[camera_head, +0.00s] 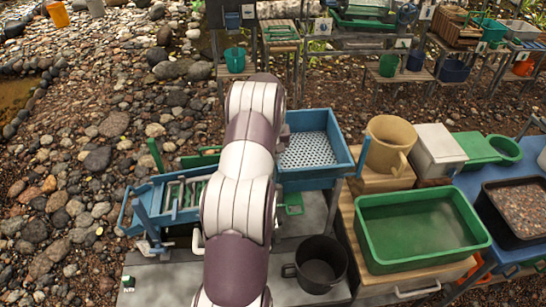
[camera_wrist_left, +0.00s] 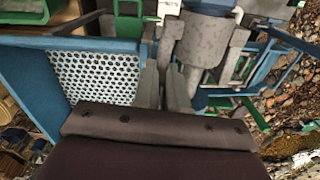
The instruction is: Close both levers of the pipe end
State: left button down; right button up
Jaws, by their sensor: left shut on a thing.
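In the left wrist view, the grey pipe end (camera_wrist_left: 204,42) is a round coupling with a blue band at its top. One grey lever (camera_wrist_left: 168,42) runs along its left side. The other grey lever (camera_wrist_left: 236,46) runs along its right side. My left gripper (camera_wrist_left: 167,84) is shut on the left-hand lever, close beside the coupling; the exact contact is partly hidden by the fingers. In the head view my own arm covers the pipe end, the levers and the gripper. My right gripper is in neither view.
The blue hopper with its white perforated plate (camera_head: 310,150) stands right of my arm, and the blue sluice (camera_head: 160,205) left. A black pot (camera_head: 318,265), green basin (camera_head: 418,228) and tan mug (camera_head: 388,145) stand to the right. Stones cover the ground at left.

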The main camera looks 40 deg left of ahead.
pick_arm(q)
jog(key=c, duration=1.2)
grip_release()
